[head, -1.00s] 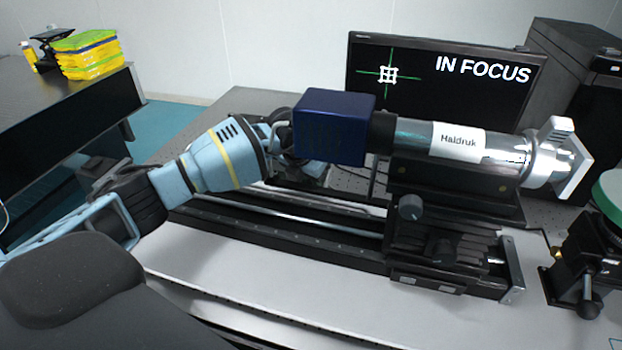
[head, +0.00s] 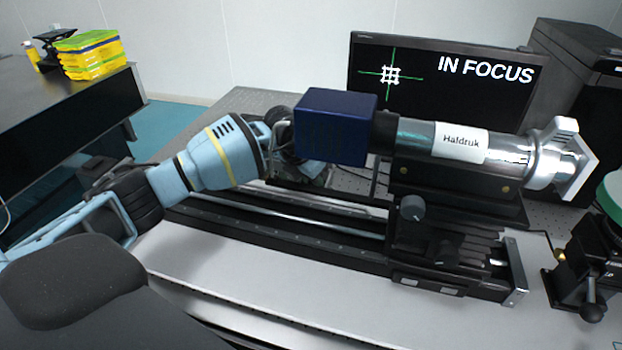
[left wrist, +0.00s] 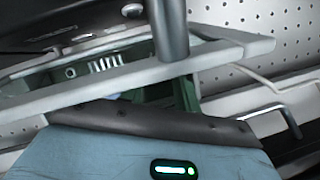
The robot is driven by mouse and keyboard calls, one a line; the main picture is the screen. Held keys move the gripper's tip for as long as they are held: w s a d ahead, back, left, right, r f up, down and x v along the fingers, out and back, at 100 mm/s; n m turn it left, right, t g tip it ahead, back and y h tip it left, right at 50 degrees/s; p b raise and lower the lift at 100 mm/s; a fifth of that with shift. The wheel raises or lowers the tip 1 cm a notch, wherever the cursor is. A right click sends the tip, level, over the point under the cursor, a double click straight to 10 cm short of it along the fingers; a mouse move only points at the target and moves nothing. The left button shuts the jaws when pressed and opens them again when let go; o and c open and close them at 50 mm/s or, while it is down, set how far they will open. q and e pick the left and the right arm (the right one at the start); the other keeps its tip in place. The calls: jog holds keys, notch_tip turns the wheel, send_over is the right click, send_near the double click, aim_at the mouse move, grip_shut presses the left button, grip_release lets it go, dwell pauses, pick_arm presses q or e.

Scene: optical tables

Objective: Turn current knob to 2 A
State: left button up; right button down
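No knob with a current scale or a 2 A mark can be made out in either view. My left gripper (head: 281,137) is partly behind the dark blue box on the end of the silver tube, in the head view. Its fingertips are hidden there, so I cannot tell if it is open or what it touches. In the left wrist view, a grey post and bars fill the upper part, with my blue wrist casing below; no dial shows. My right gripper is not in view.
The blue box (head: 335,126) joins a silver tube labelled Haldruk (head: 411,136). A dark round knob (head: 412,207) sits on the black rail carriage (head: 440,245). A monitor (head: 430,90) behind reads IN FOCUS. The white tabletop strip (head: 230,285) in front is clear.

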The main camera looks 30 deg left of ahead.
pick_arm(q)
jog(key=v, duration=0.7)
jog(key=shift+r, duration=0.35)
jog(key=shift+s, duration=0.15)
